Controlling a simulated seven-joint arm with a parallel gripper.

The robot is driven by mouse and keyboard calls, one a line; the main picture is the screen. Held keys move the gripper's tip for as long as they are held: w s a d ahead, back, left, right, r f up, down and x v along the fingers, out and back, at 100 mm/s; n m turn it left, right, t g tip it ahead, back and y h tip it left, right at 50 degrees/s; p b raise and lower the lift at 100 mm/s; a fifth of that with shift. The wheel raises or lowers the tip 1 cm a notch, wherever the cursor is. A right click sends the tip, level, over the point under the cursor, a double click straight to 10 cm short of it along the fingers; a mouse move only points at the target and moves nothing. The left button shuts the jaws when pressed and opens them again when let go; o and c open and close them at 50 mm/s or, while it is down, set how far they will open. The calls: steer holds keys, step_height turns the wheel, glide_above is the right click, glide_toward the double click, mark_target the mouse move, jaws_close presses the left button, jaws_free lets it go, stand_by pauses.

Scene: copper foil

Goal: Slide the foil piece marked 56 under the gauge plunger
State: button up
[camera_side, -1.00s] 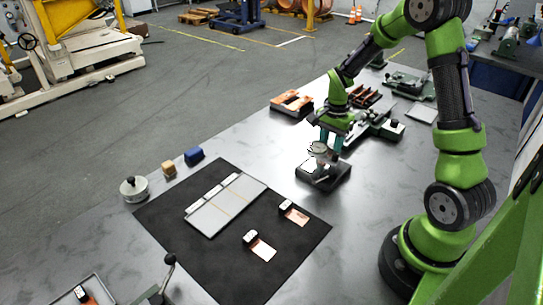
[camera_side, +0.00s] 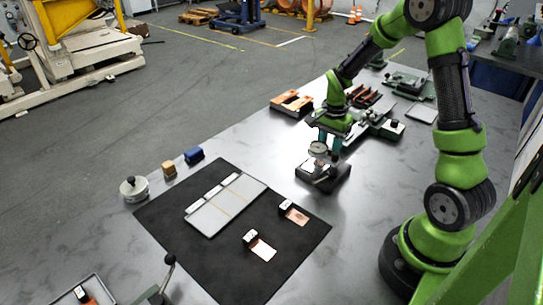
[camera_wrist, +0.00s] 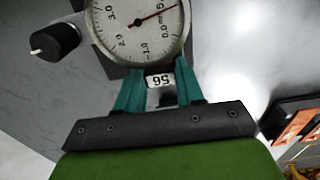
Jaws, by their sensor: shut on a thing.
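The gauge (camera_side: 318,149) stands on a dark base (camera_side: 335,181) near the table's middle. Its round white dial (camera_wrist: 138,22) fills the top of the wrist view, with a red needle. My gripper (camera_wrist: 158,82) has two teal fingers closed on the foil piece marked 56, whose white label (camera_wrist: 160,80) shows upside down between them. In the side view my gripper (camera_side: 330,140) is just behind the gauge. The foil itself and the plunger tip are hidden behind the dial and fingers, so I cannot tell whether the foil is under the plunger.
Two other foil pieces (camera_side: 262,249) (camera_side: 297,216) with tagged clips lie on the black mat (camera_side: 180,235), beside a grey tray (camera_side: 228,207). A weight (camera_side: 133,189) and small blocks (camera_side: 195,155) stand left.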

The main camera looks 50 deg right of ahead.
steer(key=shift+a, duration=1.15)
stand_by(0.9)
steer(key=shift+f, duration=0.2)
stand_by(0.7)
steer(key=o, duration=0.7)
steer(key=shift+r, duration=0.1)
steer(key=shift+r, duration=1.45)
steer(key=o, duration=0.5)
